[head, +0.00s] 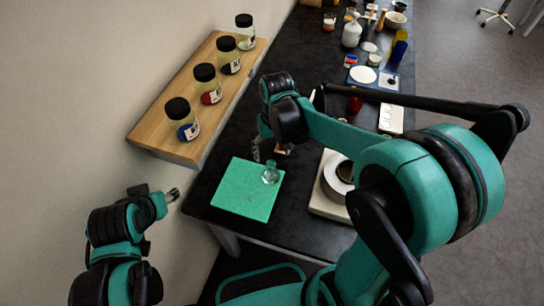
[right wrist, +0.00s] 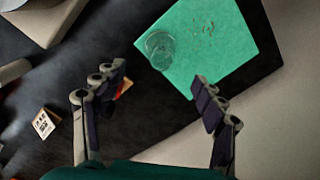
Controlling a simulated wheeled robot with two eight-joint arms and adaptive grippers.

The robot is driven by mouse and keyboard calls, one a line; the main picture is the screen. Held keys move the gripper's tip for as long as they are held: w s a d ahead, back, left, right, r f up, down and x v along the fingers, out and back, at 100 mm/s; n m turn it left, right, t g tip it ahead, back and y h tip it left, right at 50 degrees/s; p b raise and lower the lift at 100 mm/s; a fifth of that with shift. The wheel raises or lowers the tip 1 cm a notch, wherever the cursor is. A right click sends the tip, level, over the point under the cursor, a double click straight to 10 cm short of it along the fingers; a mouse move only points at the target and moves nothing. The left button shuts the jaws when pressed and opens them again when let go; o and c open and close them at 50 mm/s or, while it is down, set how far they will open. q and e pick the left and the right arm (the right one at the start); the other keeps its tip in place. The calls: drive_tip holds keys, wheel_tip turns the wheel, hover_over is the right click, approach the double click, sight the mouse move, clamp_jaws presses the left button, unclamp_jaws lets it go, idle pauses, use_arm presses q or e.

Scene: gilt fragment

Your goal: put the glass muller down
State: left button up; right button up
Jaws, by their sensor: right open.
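The clear glass muller (head: 270,174) stands on the green sheet (head: 240,196) near its upper right edge. In the right wrist view the muller (right wrist: 160,48) is on the sheet (right wrist: 215,45) near a corner. My right gripper (head: 268,153) is open, its fingers apart with nothing between them. In the right wrist view the muller lies beyond the fingertips (right wrist: 161,78), apart from them. My left gripper (head: 172,194) is off the table at the left; its opening is too small to judge.
A wooden shelf (head: 160,125) with several black-lidded jars is on the left wall. A pale block with a round grey vessel (head: 337,178) stands right of the sheet. A small labelled box (right wrist: 44,123) lies on the black table. Bottles and dishes crowd the far end.

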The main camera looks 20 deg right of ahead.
drive_tip(key=shift+s+d+r, duration=0.1)
drive_tip(key=shift+s+r, duration=0.1)
drive_tip(key=shift+r, duration=0.6)
drive_tip(key=s+d+r+t, duration=0.4)
drive_tip(key=s+t, duration=0.3)
drive_tip(key=s, duration=0.3)
drive_tip(key=shift+r, duration=0.85)
drive_tip(key=shift+w, duration=0.1)
